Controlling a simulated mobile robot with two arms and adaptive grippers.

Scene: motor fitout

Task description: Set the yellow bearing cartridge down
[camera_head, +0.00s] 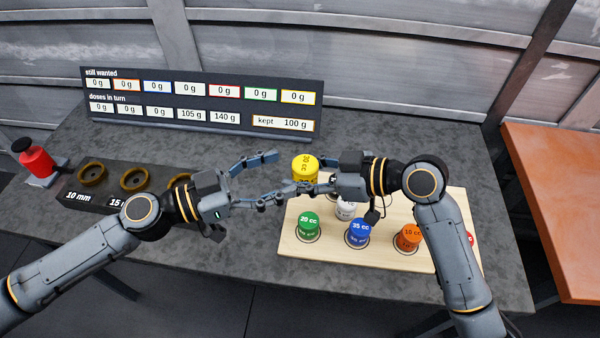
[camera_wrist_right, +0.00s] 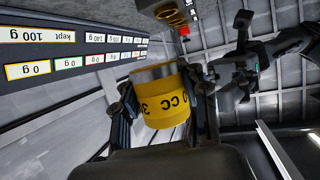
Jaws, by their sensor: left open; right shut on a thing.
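The yellow bearing cartridge (camera_head: 305,166), marked 30 cc, is between the fingers of my right gripper (camera_head: 311,176), which is shut on it. In the right wrist view the cartridge (camera_wrist_right: 164,100) sits between the two fingers (camera_wrist_right: 165,110), with a grey metal end showing. In the head view it appears over the back left edge of the wooden board (camera_head: 289,228); its exact height is unclear. My left gripper (camera_head: 283,175) is open, its fingers spread toward the cartridge's left side. Whether they touch it cannot be told.
The board holds green (camera_head: 308,222), blue (camera_head: 358,232), orange (camera_head: 409,236) and white (camera_head: 345,209) cartridges, with a red one (camera_head: 469,239) at the right edge. A dose display (camera_head: 205,103) stands behind.

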